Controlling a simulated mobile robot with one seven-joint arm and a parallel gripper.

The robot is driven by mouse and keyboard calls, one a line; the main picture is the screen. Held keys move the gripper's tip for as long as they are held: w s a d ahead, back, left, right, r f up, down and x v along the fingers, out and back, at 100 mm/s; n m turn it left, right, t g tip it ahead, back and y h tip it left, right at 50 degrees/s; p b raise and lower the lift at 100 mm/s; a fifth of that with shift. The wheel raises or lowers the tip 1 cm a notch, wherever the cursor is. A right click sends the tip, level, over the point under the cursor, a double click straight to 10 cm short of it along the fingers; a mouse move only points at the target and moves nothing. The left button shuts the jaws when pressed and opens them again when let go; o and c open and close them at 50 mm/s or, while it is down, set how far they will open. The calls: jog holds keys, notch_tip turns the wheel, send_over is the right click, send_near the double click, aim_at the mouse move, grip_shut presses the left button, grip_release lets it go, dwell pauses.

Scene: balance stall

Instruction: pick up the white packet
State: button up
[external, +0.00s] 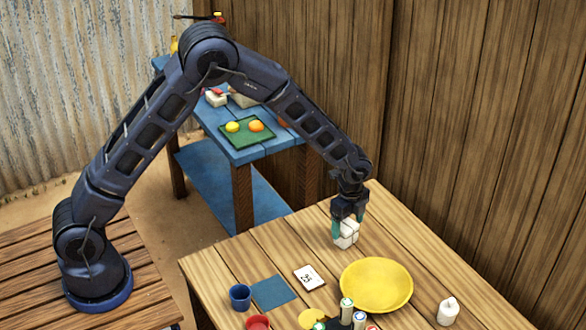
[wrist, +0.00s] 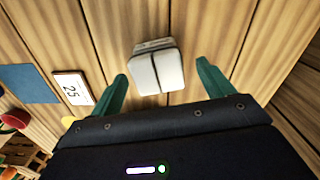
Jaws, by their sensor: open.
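The white packet (external: 345,238) stands on the wooden table toward its far end. In the wrist view the white packet (wrist: 155,70) shows its pale top with a dark line across the middle. My gripper (external: 348,216) is directly over the packet in the external view, with its fingers pointing down near it. In the wrist view my gripper (wrist: 162,80) has its two green fingers spread wide, one on each side of the packet, with gaps between. The fingers hide part of the packet in the external view.
A yellow plate (external: 376,286), a number card (external: 309,277), a blue mat (external: 273,292), a blue cup (external: 240,297), a red cup (external: 257,323) and a white bottle (external: 448,311) stand nearer the front. A wooden wall (external: 470,130) rises behind the table.

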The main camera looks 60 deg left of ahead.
aim_at(347, 225)
jog(key=shift+s+f, duration=0.15)
jog(key=shift+f, duration=1.7)
jog(key=c, duration=1.2)
